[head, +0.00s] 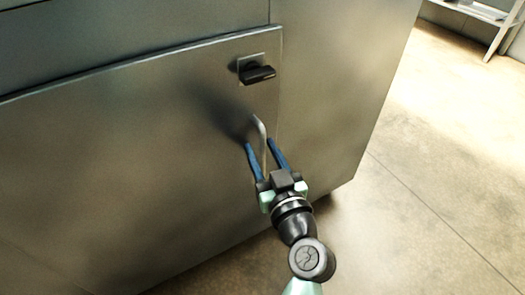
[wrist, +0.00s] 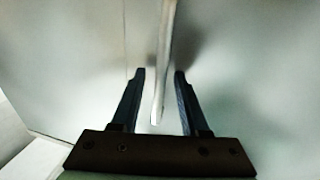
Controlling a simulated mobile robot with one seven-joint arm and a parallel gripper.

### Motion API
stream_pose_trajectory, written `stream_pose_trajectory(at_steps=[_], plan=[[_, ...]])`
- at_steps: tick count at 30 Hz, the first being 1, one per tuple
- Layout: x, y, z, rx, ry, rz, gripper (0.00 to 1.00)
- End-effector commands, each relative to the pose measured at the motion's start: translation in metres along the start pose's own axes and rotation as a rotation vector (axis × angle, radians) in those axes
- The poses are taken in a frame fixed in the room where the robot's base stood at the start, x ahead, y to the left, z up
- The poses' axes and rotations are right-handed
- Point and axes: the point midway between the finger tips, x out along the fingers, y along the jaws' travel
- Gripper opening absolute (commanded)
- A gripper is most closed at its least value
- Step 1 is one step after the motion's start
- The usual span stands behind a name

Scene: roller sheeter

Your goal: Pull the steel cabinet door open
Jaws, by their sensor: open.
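The steel cabinet door (head: 120,170) is a large grey panel in the head view. It looks shut, with its right edge along a thin vertical seam. A slim silver handle (head: 259,127) stands out from it near that edge. My gripper (head: 259,144) is open, with one blue finger on each side of the handle. In the wrist view the handle (wrist: 164,75) runs down between the two fingers, apart from both, nearer the right one. The handle's upper end is out of that view.
A black latch knob on a square plate (head: 257,73) sits on the door above the handle. The cabinet's plain side panel (head: 330,90) is to the right. Beige floor (head: 440,190) lies clear at right. A shelf (head: 485,12) stands at the far top right.

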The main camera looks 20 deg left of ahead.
Motion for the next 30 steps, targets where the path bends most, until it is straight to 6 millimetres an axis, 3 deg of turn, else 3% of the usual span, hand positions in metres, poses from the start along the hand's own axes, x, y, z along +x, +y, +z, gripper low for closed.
stream_pose_trajectory(at_steps=[2, 9, 10, 30], plan=[[-0.0001, -0.0001, -0.0001, 0.0, 0.0, 0.0, 0.45], [-0.0004, -0.0001, -0.0001, 0.0, 0.0, 0.0, 0.02], [-0.0004, -0.0001, -0.0001, 0.0, 0.0, 0.0, 0.0], [-0.0005, -0.0001, -0.0001, 0.0, 0.0, 0.0, 0.0]])
